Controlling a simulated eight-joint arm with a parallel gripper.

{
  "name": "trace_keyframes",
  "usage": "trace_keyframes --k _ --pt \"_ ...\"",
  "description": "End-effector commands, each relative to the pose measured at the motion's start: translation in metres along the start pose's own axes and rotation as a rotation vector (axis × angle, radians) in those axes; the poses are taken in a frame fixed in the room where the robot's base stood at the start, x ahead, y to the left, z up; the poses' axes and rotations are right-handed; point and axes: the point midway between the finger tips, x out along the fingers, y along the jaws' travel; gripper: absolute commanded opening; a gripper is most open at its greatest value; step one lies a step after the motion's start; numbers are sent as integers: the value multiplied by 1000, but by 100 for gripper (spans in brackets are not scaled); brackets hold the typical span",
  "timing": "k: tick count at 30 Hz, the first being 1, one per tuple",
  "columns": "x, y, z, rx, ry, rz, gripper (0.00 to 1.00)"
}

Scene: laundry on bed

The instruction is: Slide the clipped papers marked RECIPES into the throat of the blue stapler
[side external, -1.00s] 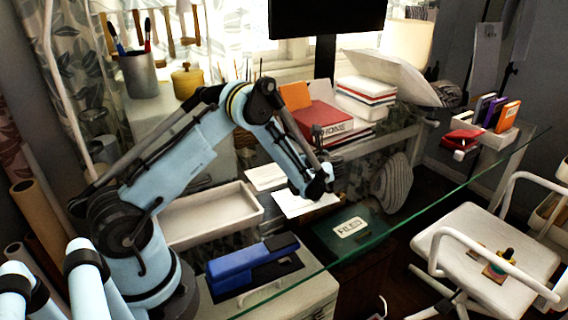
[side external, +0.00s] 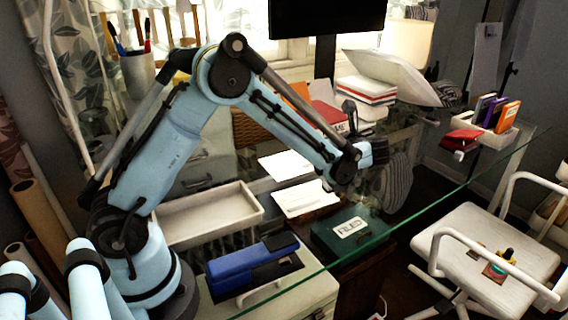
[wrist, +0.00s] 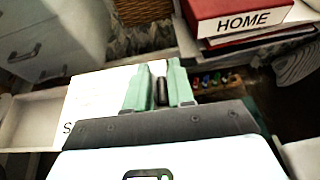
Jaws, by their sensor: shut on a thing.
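The blue stapler (side external: 246,264) lies near the front left of the desk in the side view; it is outside the wrist view. A white sheaf of papers (wrist: 95,98) shows left of and between the green fingers in the wrist view, with only an "S" readable. My gripper (wrist: 160,90) is shut on its dark clip (wrist: 161,92). In the side view the papers (side external: 285,165) stick out left of my wrist, and my forearm hides the fingertips. A second white shape (side external: 305,200) is below; I cannot tell whether it is a sheet or a reflection.
A white tray (side external: 205,213) lies behind the stapler. A green FILES box (side external: 350,230) is to its right. The glass edge (side external: 420,216) runs diagonally in front. A red HOME box (wrist: 235,17) is at the back. A white chair (side external: 485,245) stands right.

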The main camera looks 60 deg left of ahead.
Motion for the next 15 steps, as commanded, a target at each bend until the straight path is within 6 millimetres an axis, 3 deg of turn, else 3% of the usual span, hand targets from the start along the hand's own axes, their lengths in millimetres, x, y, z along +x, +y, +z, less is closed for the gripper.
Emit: trace_keyframes --k 5,15 --pt "-34 -8 -22 6 4 -13 0" --pt "-122 -11 -95 13 2 -30 0"
